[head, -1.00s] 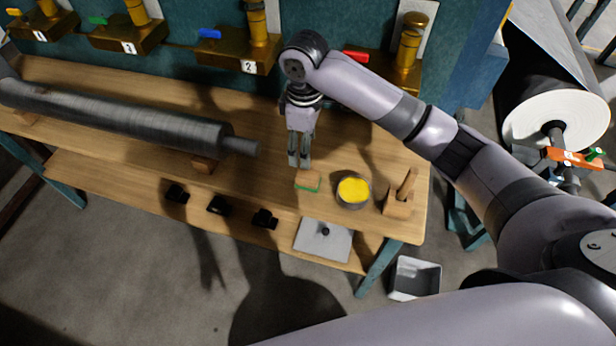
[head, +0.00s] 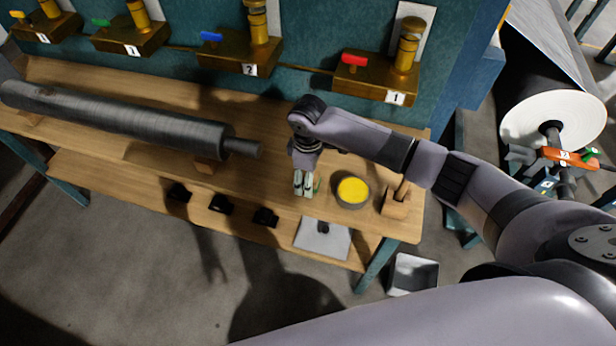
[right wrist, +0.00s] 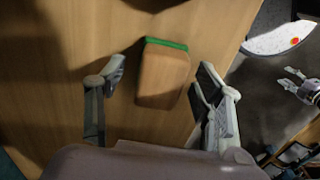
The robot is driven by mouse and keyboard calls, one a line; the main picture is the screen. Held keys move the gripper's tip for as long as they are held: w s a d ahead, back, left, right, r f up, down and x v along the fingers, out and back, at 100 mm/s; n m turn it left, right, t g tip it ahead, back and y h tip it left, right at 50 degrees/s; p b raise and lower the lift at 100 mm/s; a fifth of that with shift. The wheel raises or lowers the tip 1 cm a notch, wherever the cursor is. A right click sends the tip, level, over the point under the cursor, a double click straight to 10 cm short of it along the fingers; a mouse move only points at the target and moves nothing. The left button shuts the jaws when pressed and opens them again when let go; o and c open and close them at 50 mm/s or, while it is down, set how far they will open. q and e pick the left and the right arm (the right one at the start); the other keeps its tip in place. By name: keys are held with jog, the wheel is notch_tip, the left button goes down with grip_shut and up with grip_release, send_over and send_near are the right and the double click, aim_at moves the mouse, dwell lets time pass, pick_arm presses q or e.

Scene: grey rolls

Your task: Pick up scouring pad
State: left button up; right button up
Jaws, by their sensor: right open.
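The scouring pad (right wrist: 163,75) is a tan block with a green layer along one edge. It lies on the wooden bench in the right wrist view. In the head view only a green sliver (head: 316,187) of it shows beside my fingers. My right gripper (head: 303,190) points down over the pad. In the right wrist view its open fingers (right wrist: 160,88) stand on either side of the pad, with gaps between. A small gripper-like shape (right wrist: 302,86), perhaps my left gripper, shows at the right edge of that view; its jaws are unclear.
A round pot with yellow contents (head: 352,191) stands right of the gripper, with a wooden block (head: 397,200) beyond it. A long grey roll (head: 120,127) lies to the left. Black pieces (head: 220,204) and a light plate (head: 322,238) are on the lower shelf.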

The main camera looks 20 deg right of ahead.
jog(key=c, duration=1.3)
jog(key=shift+c, duration=0.2)
notch_tip(320, 180, up, 20)
jog(key=b, duration=0.1)
